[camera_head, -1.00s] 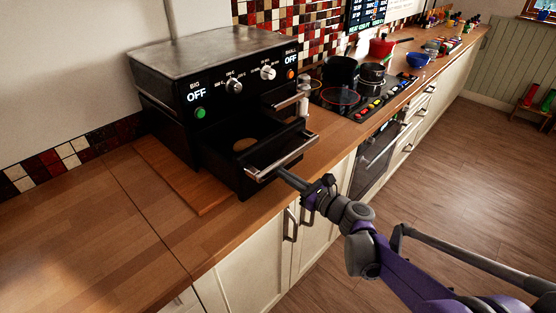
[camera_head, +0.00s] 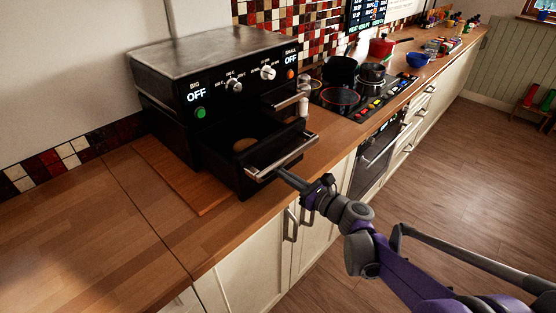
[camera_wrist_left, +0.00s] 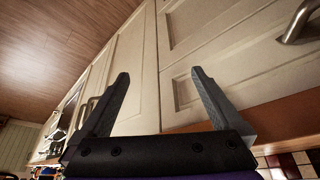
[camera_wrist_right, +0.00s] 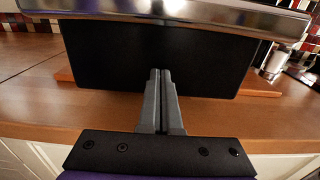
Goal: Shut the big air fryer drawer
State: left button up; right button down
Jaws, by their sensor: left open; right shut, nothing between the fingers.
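The black air fryer (camera_head: 215,75) stands on the wooden counter, with "BIG OFF" and "SMALL OFF" lit on its front. Its big drawer (camera_head: 235,172) is pulled out, with a brown item (camera_head: 244,145) inside. The drawer's silver handle (camera_head: 283,158) runs along its front and crosses the top of the right wrist view (camera_wrist_right: 180,12). My right gripper (camera_head: 280,172) is shut and empty, its tips at the drawer front just below the handle; contact cannot be told. In the left wrist view my left gripper (camera_wrist_left: 160,90) is open and empty, facing cream cabinet fronts.
A wooden board (camera_head: 180,175) lies under the air fryer. A small shaker (camera_head: 303,100) stands right of the drawer. The hob (camera_head: 345,98) with dark pots is further right. The counter at left (camera_head: 80,230) is clear.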

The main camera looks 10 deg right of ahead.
jog(key=shift+w+a, duration=0.1)
jog(key=shift+x, duration=0.8)
jog(key=shift+p+x, duration=0.4)
jog(key=shift+x, duration=7.5)
jog(key=shift+a, duration=0.1)
